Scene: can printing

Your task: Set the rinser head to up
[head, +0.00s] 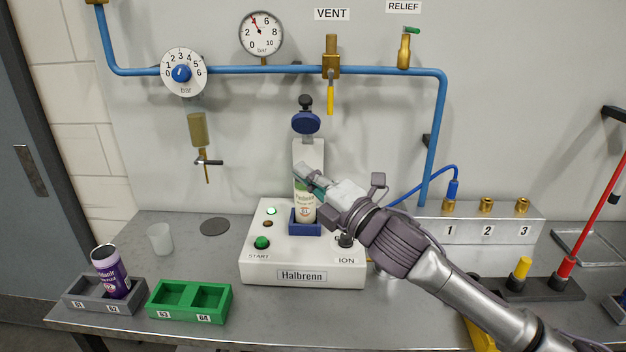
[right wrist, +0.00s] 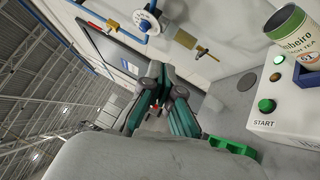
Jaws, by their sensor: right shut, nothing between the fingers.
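The rinser (head: 303,275) is a white box labelled Halbrenn with a pale column at its back. Its blue rinser head (head: 306,122), with a black knob on top, sits high on the column, well above the can. A cream and green tea can (head: 305,207) stands upright in the blue holder, and it also shows at the right edge of the right wrist view (right wrist: 300,45). My right gripper (head: 308,178) is shut and empty. It is in front of the column, below the head and over the can's upper part. My left gripper is not in view.
A green tray (head: 190,317) and a grey tray (head: 72,305) holding a purple can (head: 110,272) stand at front left. A clear cup (head: 160,239) is behind them. Blue pipe (head: 400,70) with valves runs along the wall. A numbered port block (head: 470,230) is at right.

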